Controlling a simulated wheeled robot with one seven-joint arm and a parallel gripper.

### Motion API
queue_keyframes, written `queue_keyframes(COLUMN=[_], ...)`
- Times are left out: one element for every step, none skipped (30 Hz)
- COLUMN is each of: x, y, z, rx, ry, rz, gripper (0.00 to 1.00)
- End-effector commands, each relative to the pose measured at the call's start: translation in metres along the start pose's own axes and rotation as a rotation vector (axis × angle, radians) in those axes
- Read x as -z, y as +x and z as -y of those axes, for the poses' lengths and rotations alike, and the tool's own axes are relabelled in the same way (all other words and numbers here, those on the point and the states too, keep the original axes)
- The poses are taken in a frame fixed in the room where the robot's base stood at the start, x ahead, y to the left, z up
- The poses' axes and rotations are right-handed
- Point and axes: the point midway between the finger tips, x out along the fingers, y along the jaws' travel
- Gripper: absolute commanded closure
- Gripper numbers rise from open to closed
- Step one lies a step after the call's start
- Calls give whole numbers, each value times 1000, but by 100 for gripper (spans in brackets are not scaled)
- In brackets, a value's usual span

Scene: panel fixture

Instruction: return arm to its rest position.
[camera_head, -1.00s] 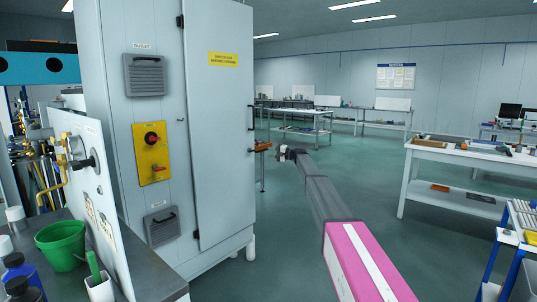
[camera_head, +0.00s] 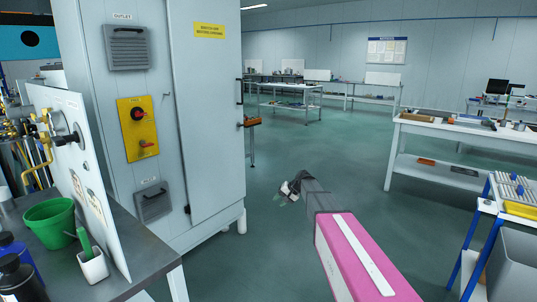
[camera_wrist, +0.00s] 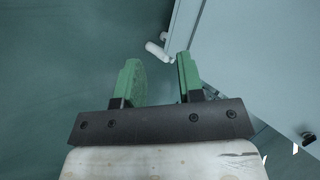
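My gripper (camera_head: 283,196) is at the end of my outstretched arm in the head view, low over the open floor and to the right of the grey cabinet (camera_head: 216,120). In the wrist view my gripper (camera_wrist: 160,75) shows two green fingers with a clear gap between them. Nothing is between the fingers. A cabinet foot (camera_wrist: 155,49) and the cabinet's pale side lie beyond and to the right of the fingers. The gripper is apart from the cabinet in the head view.
A bench with a green bucket (camera_head: 49,222), a white cup (camera_head: 93,266) and an upright white panel (camera_head: 85,175) is at the left. A white worktable (camera_head: 440,160) and a blue-framed cart (camera_head: 478,240) are at the right. The floor (camera_head: 330,140) between is clear.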

Motion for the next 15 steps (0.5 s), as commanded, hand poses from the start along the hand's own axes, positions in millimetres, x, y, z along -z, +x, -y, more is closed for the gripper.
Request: queue_keyframes(x=[-41,-57,-79,-95,-112,-133,-150,-166,-188,-204,-219,-238,-251,-263,-277], y=[-6,-8,-11,-14,-16,-21,-26,-30,-36,-42,-47,-54,-59,-64,-71], z=[-20,-31,-45,-56,-66,-80,-90,-100,-112,-121,-130,-140,-148,-154,-161], rx=[-57,-93,-142,-178,-215,-264,-300,-338,-387,-423,-458,-503,-535,-564,-599], ry=[-8,-15,-24,-31,-39,-49,-57,-65,-76,-85,-93,-104,-112,-120,-130], rz=[9,14,21,27,33,41,47,54,64,70,77,87,93,99,107], gripper=[65,65,65,65,65,65,65,65,65,65,65,65,65,65,65])
